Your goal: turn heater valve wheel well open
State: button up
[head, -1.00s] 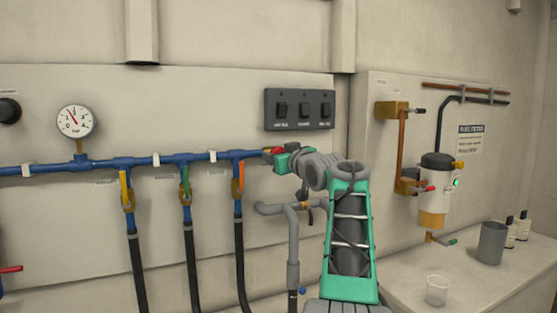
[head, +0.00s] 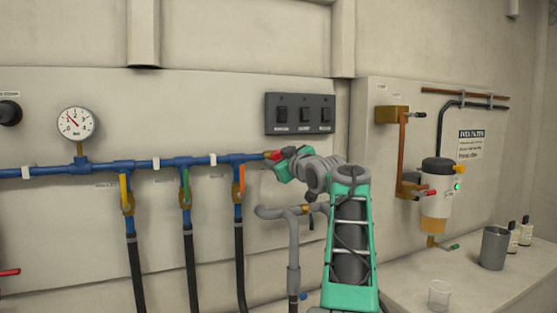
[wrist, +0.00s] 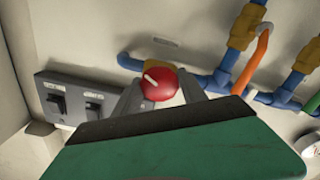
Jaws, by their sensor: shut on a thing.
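The red round valve wheel (wrist: 159,84) with a pale bar mark shows in the wrist view, between the two grey fingers of my gripper (wrist: 160,95). The fingers are shut on it, one on each side. In the head view a small part of the red wheel (head: 273,155) shows at the right end of the blue pipe, and my gripper (head: 285,163) reaches it from the right. The gripper and arm hide the rest of it there. The pale mark lies slanted in the wrist view.
A dark switch panel (head: 300,114) is just above my gripper. Blue pipe (head: 60,169) with orange, green and yellow levers runs left. Grey pipe (head: 292,250) stands below. A heater (head: 434,200), a grey cup (head: 494,248) and a clear cup (head: 439,294) are to the right.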

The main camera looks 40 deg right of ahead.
jog(key=o, duration=1.3)
jog(key=shift+d, duration=0.1)
jog(key=shift+o, duration=0.2)
jog(key=shift+s, duration=0.1)
jog(key=b+v, duration=0.1)
jog(key=v, duration=0.6)
jog(key=shift+s+b, duration=0.35)
jog(key=shift+b, duration=0.05)
